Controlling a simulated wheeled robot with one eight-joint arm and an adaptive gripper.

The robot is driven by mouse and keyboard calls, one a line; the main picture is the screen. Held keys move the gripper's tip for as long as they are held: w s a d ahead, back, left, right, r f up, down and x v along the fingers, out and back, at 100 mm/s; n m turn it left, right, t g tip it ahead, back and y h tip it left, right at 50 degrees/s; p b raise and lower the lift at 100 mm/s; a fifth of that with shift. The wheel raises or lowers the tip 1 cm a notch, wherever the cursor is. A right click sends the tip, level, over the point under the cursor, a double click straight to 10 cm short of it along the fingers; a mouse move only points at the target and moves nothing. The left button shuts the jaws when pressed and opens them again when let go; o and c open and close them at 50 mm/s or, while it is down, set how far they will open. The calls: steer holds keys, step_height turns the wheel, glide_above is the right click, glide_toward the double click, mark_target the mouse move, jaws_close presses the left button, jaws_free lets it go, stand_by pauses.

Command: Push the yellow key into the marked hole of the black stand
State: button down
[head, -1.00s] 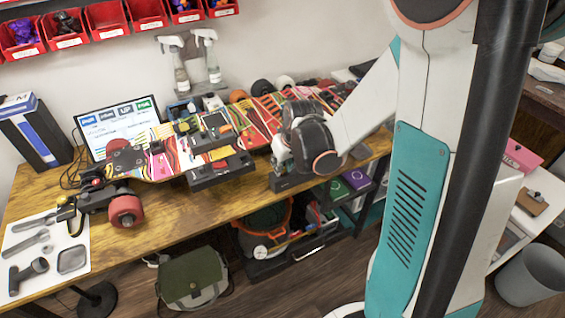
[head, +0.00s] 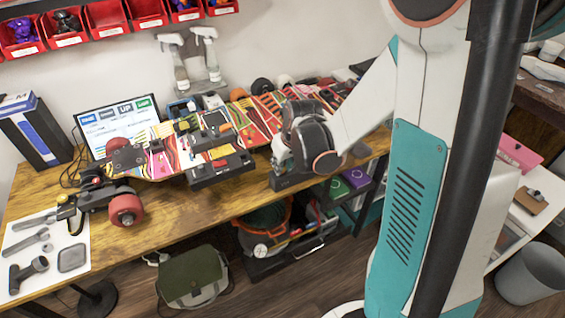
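A black stand (head: 222,170) sits on the wooden table under the colourful skateboard deck. A second black block (head: 290,181) stands near the table's front edge, right below the end of my arm. My gripper (head: 283,168) is over this second block, at or just above its top. The fingers are small and partly hidden by my wrist, so I cannot tell open from shut. I cannot make out the yellow key or the marked hole; my arm hides part of that area.
The skateboard deck (head: 196,138) with a red wheel (head: 126,210) lies along the table (head: 170,210). A white mat with tools (head: 72,258) lies at left. Front table strip is mostly clear.

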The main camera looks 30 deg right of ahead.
steer(key=shift+f, duration=0.45)
stand_by(0.5)
steer(key=c, duration=1.1)
jaws_free()
steer(key=shift+r+p, duration=1.2)
steer(key=shift+r, duration=0.45)
step_height(320, 180, up, 6)
steer(key=p, duration=0.4)
steer(key=shift+f, duration=0.15)
